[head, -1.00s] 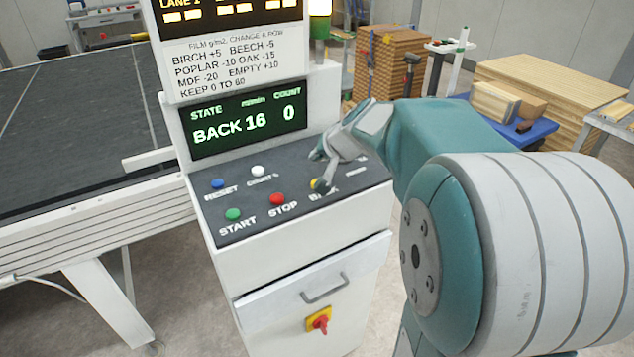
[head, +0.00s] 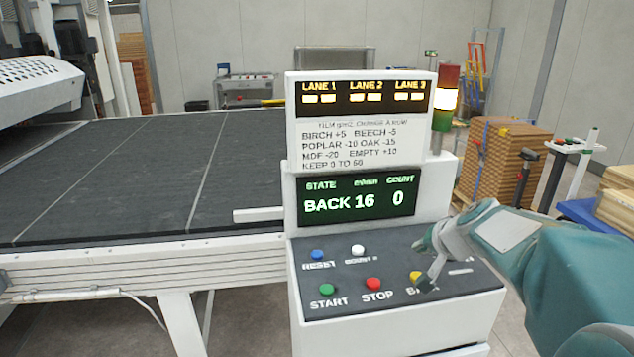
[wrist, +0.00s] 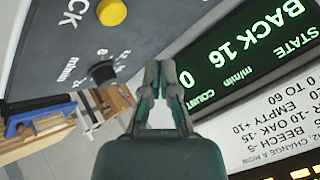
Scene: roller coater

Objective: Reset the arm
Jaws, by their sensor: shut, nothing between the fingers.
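My gripper (head: 424,264) is over the right part of the control panel (head: 330,279) in the head view, near the yellow button (head: 415,277) labelled BACK. In the wrist view my gripper (wrist: 160,66) is shut and empty, above the panel surface. The yellow button (wrist: 112,12) shows at the top of the wrist view, apart from the fingers, with a black knob (wrist: 102,72) beside them. The screen (head: 357,204) reads BACK, 16 m/min, COUNT 0. Blue (head: 317,255), white (head: 357,250), green (head: 327,290) and red (head: 373,284) buttons are also on the panel.
A dark conveyor bed (head: 120,170) runs to the left of the console. A lane display and a film rule sign (head: 362,140) stand above the screen. A signal tower (head: 445,98) glows behind. Stacked boards (head: 497,160) and a white stand (head: 585,155) are at the right rear.

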